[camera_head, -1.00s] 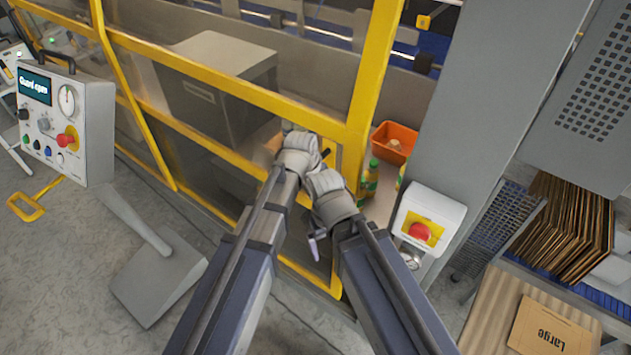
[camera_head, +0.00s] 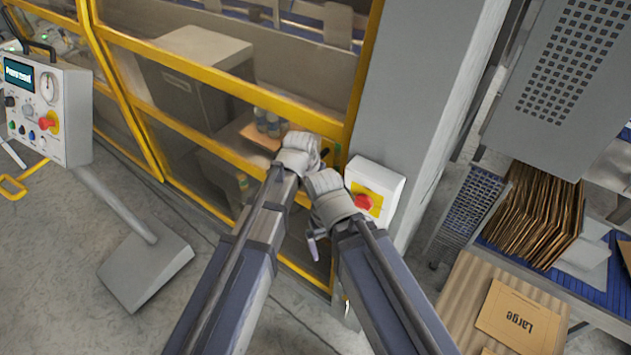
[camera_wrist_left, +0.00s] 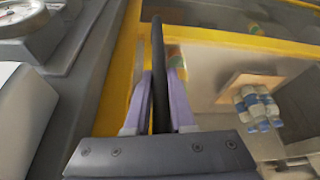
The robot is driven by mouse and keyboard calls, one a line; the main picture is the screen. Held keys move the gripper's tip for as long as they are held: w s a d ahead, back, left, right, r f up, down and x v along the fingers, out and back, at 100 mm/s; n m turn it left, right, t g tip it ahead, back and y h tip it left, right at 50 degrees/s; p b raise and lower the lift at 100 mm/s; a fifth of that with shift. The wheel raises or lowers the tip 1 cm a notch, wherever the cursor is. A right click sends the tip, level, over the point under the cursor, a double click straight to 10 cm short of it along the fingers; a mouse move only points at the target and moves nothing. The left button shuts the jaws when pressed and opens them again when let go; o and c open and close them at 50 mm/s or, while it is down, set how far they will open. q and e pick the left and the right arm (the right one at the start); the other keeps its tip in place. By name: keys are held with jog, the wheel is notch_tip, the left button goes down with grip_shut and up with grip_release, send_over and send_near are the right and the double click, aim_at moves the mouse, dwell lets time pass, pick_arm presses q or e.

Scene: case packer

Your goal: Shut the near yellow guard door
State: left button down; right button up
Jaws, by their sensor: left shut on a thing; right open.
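The near yellow guard door (camera_head: 225,82) has a yellow frame and clear panes. Its right upright stands close against the grey post (camera_head: 415,95) in the head view; I cannot tell if it is latched. My left gripper (camera_wrist_left: 159,88) is shut on the black door handle (camera_wrist_left: 160,50), with a purple finger on each side of it. In the head view my left wrist hides most of that handle. My right gripper (camera_head: 314,240) is open, low in front of the door, with one purple finger showing and the rest hidden by its wrist.
A red emergency button on a white box (camera_head: 378,190) sits on the post, close to my right wrist. A control panel (camera_head: 70,110) stands left on a grey foot (camera_head: 145,270). Bottles (camera_head: 268,122) show behind the door.

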pick_arm(q)
jog(key=shift+d, duration=0.2)
jog(key=c, duration=1.2)
grip_release()
jog(key=o, duration=0.4)
jog(key=shift+s+d, duration=0.1)
jog(key=shift+o, duration=0.2)
jog(key=shift+r, duration=0.15)
jog(key=p+v, duration=0.7)
jog(key=shift+a+r, duration=0.2)
jog(key=shift+r, duration=0.05)
